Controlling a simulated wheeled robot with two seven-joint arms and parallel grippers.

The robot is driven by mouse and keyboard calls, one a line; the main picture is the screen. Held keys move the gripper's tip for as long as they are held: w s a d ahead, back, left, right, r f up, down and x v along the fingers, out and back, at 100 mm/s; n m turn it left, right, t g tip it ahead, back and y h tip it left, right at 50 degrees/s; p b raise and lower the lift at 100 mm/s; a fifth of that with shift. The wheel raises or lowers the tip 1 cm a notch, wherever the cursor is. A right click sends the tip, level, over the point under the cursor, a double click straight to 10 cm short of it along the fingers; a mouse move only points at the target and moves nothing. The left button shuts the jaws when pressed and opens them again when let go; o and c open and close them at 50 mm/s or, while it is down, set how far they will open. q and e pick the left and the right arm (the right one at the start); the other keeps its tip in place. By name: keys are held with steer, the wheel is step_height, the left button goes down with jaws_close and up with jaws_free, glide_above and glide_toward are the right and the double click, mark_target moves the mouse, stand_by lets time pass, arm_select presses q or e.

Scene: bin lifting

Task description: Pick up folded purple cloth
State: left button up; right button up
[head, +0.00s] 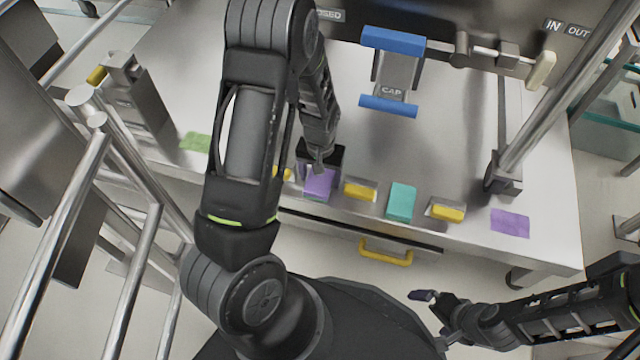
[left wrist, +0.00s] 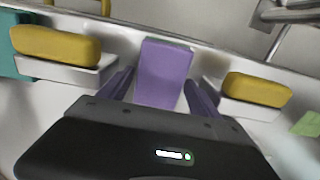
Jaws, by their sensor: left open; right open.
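A folded purple cloth (head: 320,183), a thick block, sits near the front edge of the steel worktop (head: 370,150) in the head view. My left gripper (head: 319,168) is over it, pointing down, and hides its far part. In the left wrist view the purple cloth (left wrist: 165,68) stands between the two open fingers, one on each side. Whether the fingers touch it I cannot tell. My right gripper (head: 432,298) is open and empty, low in front of the worktop, away from the cloth.
Yellow sponges on small holders (head: 360,191) (head: 446,212) and a teal folded cloth (head: 401,202) line the front edge. A flat purple cloth (head: 510,222) lies at the right, a green one (head: 195,141) at the left. A blue-ended CAP fixture (head: 393,70) stands behind.

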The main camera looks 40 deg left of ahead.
arm_select(q)
steer(key=shift+f, duration=0.1)
steer(key=shift+c, duration=0.4)
steer(key=c, duration=1)
